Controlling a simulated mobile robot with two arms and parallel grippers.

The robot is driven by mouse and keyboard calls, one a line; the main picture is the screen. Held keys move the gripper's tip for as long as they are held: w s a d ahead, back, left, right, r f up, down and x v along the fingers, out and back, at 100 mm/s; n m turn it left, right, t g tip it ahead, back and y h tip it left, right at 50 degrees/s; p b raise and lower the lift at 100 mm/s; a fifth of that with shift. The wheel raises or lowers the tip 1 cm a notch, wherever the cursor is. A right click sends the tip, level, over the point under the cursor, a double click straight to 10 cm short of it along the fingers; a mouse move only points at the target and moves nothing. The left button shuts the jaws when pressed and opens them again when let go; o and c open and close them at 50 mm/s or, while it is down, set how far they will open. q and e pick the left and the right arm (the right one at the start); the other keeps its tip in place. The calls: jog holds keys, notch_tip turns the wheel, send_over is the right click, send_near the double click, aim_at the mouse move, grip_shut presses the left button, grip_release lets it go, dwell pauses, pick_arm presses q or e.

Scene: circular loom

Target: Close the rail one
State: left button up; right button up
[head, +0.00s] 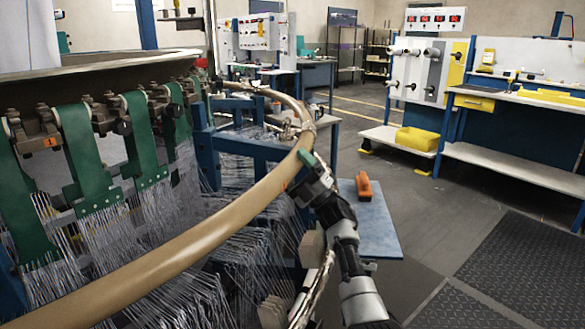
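The rail (190,246) is a thick tan curved bar. It sweeps from the bottom left, bends at the right and runs back along the loom. A metal fitting (290,128) sits on it near the bend. My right gripper (303,172) is at the outer side of the rail, just below the bend, with a green fingertip close to or touching it. The rail and the gripper body hide the other finger, so I cannot tell whether it grips. My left gripper is not in view.
The circular loom (70,66) with green straps (85,150) and many thin threads fills the left. A blue-topped table (375,232) with an orange object (363,187) stands beyond my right arm. Workbenches (520,95) with yellow bins (416,139) line the back right. The grey floor between is clear.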

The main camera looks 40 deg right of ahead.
jog(key=v, duration=1)
jog(key=shift+s+f, duration=0.15)
jog(key=shift+f, duration=0.2)
